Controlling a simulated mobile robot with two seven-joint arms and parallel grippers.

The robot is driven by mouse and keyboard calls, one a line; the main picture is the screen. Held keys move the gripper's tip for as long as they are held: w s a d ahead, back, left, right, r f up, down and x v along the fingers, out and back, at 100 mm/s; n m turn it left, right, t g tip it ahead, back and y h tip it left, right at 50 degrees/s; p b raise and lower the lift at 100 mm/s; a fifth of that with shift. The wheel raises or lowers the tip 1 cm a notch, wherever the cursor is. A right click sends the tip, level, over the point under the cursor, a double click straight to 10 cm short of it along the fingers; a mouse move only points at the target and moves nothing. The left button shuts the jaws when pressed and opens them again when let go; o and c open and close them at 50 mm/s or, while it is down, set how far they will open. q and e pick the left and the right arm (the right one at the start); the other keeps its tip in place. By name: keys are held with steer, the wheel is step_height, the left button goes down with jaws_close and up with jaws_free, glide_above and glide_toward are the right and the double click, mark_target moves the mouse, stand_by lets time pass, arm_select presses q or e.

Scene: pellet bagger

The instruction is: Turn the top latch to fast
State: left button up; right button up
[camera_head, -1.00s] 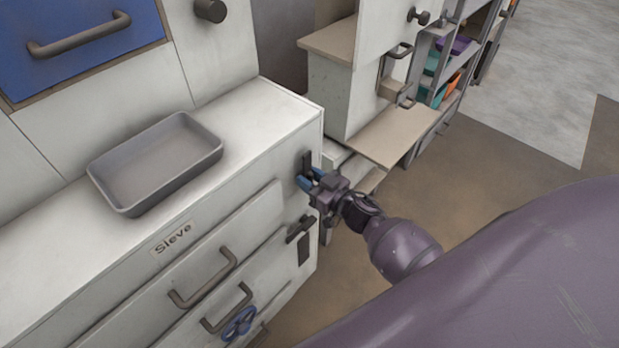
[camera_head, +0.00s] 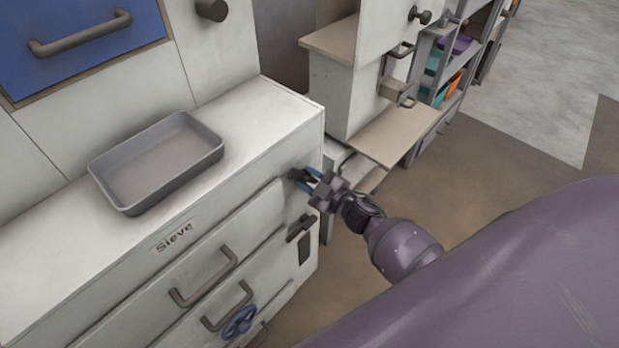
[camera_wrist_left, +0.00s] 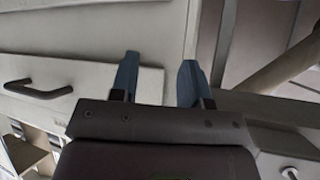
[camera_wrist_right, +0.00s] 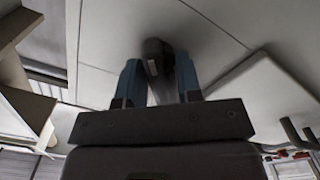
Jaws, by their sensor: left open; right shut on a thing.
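The top latch (camera_head: 296,174) is a dark handle on the front of the white cabinet, near its right edge. In the head view it points left, nearly level. My right gripper (camera_head: 307,181) has its blue fingers around it. In the right wrist view the dark latch (camera_wrist_right: 153,58) stands between the fingertips of my right gripper (camera_wrist_right: 158,76), which is shut on it and hides part of it. My left gripper (camera_wrist_left: 158,78) is open and empty in the left wrist view, and is not seen in the head view.
A second dark latch (camera_head: 300,228) sits lower on the same front. Drawer handles (camera_head: 203,278) and a blue handwheel (camera_head: 239,322) are to the lower left. A grey tray (camera_head: 122,203) stands on the cabinet top. A beige shelf (camera_head: 396,136) juts out behind my right gripper.

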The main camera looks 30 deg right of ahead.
steer(key=n, duration=0.3)
steer(key=n+b, duration=0.1)
steer(key=n, duration=0.1)
steer(key=shift+f+n, duration=0.25)
steer(key=shift+n, duration=0.05)
steer(key=shift+a+n+b, duration=0.1)
steer(key=shift+n+b, duration=0.35)
steer(key=shift+n, duration=1.75)
steer(key=o, duration=0.6)
steer(key=shift+s, duration=0.1)
steer(key=v, duration=1)
steer(key=shift+s, duration=0.3)
